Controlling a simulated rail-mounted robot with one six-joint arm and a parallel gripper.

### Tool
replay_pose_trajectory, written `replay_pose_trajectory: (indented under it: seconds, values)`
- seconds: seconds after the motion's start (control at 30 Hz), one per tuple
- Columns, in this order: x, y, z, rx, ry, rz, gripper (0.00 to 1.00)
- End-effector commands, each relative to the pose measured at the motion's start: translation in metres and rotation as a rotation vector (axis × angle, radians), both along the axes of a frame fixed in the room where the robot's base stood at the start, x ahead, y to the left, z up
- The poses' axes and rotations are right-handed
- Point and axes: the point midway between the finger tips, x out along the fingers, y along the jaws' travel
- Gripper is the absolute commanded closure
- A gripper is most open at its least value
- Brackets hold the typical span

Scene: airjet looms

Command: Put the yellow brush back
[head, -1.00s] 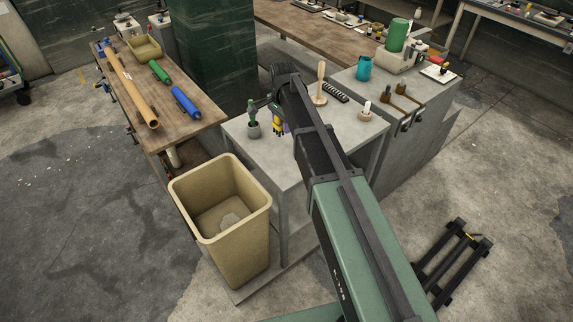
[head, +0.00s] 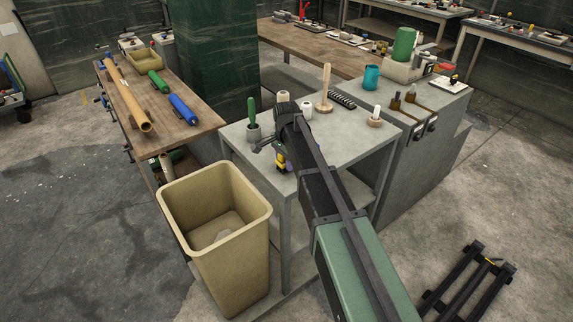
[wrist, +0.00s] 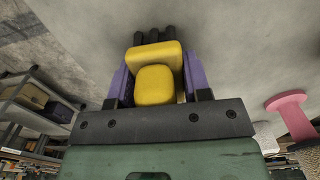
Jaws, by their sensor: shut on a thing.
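My gripper (wrist: 156,82) is shut on the yellow brush (wrist: 156,75), which sits between its two purple fingers in the wrist view. Dark tufts show beyond the brush's yellow body. In the head view the yellow brush (head: 281,165) is small and partly hidden by my gripper (head: 284,155). It appears over the front part of the grey table (head: 345,150); its height above the top is hard to tell. A green-handled tool (head: 252,112) stands upright in a small grey cup (head: 253,134) to the left of my gripper.
Two pale cups (head: 307,107) and a wooden upright peg on a round base (head: 325,90) stand behind my gripper. A white-topped piece (head: 375,116) is at the right. A tan bin (head: 215,200) stands before the table. A wooden bench (head: 165,140) is at the left.

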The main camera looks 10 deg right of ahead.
Motion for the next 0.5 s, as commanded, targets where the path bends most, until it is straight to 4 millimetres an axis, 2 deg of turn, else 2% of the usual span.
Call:
replay_pose_trajectory:
  seconds: [0.13,0.17,0.3,0.5]
  values:
    - [0.0001,0.0,-0.0045,0.0,0.0,0.0,0.78]
    - [0.0001,0.0,-0.0034,0.0,0.0,0.0,0.53]
    - [0.0,0.0,-0.0027,0.0,0.0,0.0,0.31]
    - [0.0,0.0,-0.0027,0.0,0.0,0.0,0.3]
